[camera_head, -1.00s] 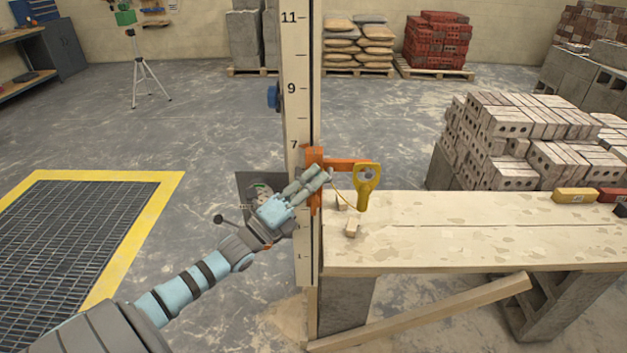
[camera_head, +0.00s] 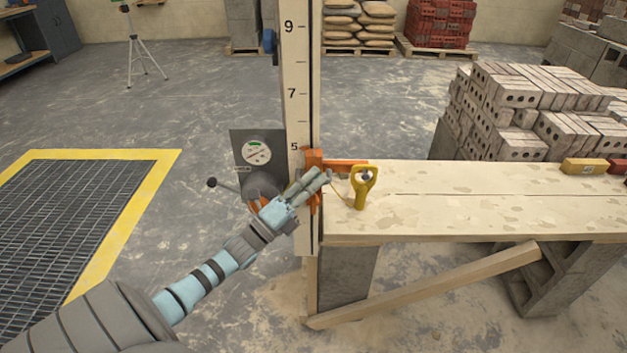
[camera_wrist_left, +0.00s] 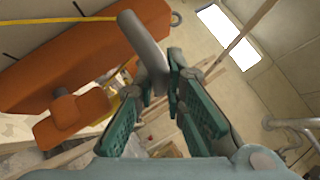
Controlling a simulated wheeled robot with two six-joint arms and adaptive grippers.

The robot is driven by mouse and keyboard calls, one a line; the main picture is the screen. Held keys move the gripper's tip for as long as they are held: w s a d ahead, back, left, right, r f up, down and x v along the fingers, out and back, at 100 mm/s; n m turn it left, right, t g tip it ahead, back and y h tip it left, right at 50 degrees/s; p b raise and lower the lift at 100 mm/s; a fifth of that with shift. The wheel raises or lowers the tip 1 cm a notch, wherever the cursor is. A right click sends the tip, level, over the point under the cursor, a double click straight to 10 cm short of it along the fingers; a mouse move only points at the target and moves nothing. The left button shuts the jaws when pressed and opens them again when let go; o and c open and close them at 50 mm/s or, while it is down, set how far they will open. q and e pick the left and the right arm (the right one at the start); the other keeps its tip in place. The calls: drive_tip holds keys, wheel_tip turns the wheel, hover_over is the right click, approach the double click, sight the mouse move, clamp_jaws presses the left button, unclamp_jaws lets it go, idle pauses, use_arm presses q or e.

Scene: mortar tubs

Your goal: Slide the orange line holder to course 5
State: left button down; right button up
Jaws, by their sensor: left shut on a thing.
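The orange line holder (camera_head: 314,160) sits on the tall pale marked pole (camera_head: 299,75), just beside and slightly below the number 5 (camera_head: 294,147). Its orange arm reaches right over the plank bench. In the left wrist view its orange body (camera_wrist_left: 75,50) fills the upper left. My left gripper (camera_head: 318,178) is at the holder's front and partly covers it. In the left wrist view my gripper's green-padded fingers (camera_wrist_left: 155,85) are shut around a grey rod (camera_wrist_left: 147,42) by the holder. My right gripper is not in view.
A yellow piece (camera_head: 363,188) hangs on a line at the plank bench (camera_head: 450,205). A round gauge (camera_head: 257,151) on a dark plate stands left of the pole. A brick stack (camera_head: 535,105) is behind right. A slanted timber (camera_head: 430,285) leans below the bench.

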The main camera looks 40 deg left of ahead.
use_arm(q)
drive_tip(key=c, duration=1.7)
unclamp_jaws()
drive_tip(key=shift+r, duration=0.1)
drive_tip(key=shift+o, duration=0.2)
drive_tip(key=v, duration=1.2)
